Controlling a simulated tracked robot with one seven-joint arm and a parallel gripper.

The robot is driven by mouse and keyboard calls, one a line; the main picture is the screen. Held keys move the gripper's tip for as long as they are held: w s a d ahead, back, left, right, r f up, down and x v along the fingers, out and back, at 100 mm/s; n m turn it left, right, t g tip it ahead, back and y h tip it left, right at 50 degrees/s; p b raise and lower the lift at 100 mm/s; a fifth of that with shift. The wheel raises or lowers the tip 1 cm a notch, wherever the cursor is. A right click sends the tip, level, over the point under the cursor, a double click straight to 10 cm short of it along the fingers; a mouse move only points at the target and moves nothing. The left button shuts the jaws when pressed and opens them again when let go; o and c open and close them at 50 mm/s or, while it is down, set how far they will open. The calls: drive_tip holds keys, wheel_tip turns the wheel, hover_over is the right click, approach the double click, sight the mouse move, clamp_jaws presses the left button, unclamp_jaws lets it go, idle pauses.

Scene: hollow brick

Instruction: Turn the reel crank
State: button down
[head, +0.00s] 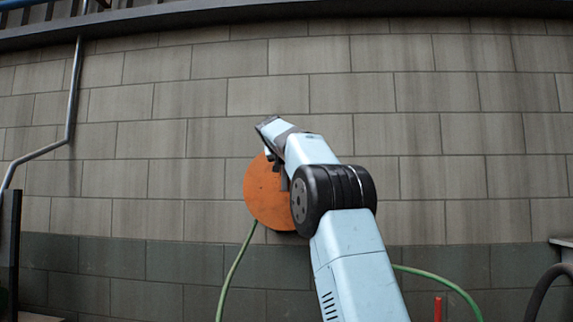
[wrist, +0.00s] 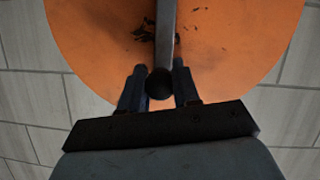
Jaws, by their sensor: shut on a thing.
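The reel shows as an orange disc (head: 262,197) against the block wall in the head view, partly covered by my arm. In the wrist view its orange face (wrist: 95,40) fills the upper middle, with dark worn marks. The crank (wrist: 165,40) is a grey bar running down over the disc to a dark round knob (wrist: 159,83). My gripper (wrist: 160,78) has its two fingers on either side of the knob and is shut on it. In the head view my gripper is at the upper part of the disc, its fingers mostly hidden.
A green hose (head: 236,268) hangs below the reel, and more green hose shows at lower right. A metal pipe (head: 72,100) runs down the wall at left. A dark post (head: 12,250) stands at far left. A dark hose (head: 545,285) is at far right.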

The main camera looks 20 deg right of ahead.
drive_tip(key=shift+w+a+f+n+h, duration=0.1)
drive_tip(key=shift+w+a+n+h, duration=0.25)
drive_tip(key=shift+a+n, duration=0.2)
drive_tip(key=c, duration=0.8)
unclamp_jaws()
drive_tip(key=v, duration=1.3)
drive_tip(key=shift+s+a, duration=0.2)
drive_tip(key=shift+a, duration=0.05)
